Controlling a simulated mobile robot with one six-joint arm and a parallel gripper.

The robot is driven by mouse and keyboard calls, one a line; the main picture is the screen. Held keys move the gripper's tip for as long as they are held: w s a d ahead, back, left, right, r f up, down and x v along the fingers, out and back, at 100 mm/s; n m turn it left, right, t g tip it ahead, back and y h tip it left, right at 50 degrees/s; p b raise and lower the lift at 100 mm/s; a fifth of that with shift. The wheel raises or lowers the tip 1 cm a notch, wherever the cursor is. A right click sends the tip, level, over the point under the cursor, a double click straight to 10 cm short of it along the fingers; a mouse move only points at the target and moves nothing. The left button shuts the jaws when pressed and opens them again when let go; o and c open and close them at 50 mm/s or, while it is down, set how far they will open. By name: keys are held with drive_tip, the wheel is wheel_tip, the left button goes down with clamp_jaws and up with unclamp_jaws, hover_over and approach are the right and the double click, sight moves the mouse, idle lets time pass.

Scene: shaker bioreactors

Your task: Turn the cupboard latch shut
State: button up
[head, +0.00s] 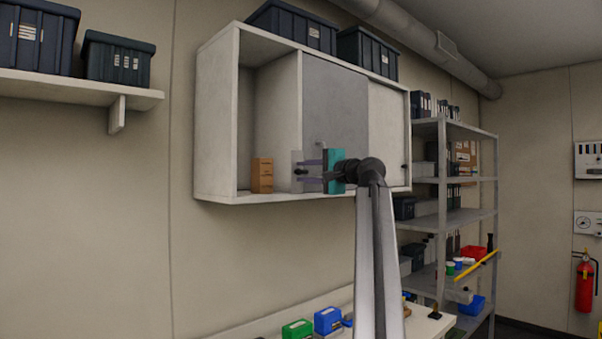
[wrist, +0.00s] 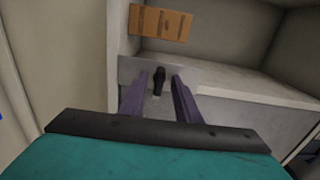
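The wall cupboard (head: 216,120) hangs on the wall with its left part open and a grey sliding panel (head: 335,105) across its middle. A small black latch knob (head: 300,171) sits on a light plate (head: 296,184) at the cupboard's lower edge. The latch (wrist: 159,82) also shows in the wrist view, standing upright on its grey plate. My gripper (head: 308,171) reaches in from the right. In the wrist view its two purple fingers (wrist: 159,84) are apart, one on either side of the latch. I cannot tell whether either finger touches it.
A brown box (head: 262,175) stands inside the cupboard left of the latch. Dark bins (head: 292,26) sit on top. A metal shelf rack (head: 441,180) stands to the right. Below is a bench with green (head: 297,329) and blue (head: 327,320) bins.

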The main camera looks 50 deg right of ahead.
drive_tip(key=s+a+b, duration=0.1)
drive_tip(key=s+b, duration=0.1)
drive_tip(key=s, duration=1.1)
drive_tip(key=shift+s+b, duration=0.35)
drive_tip(key=shift+s, duration=0.05)
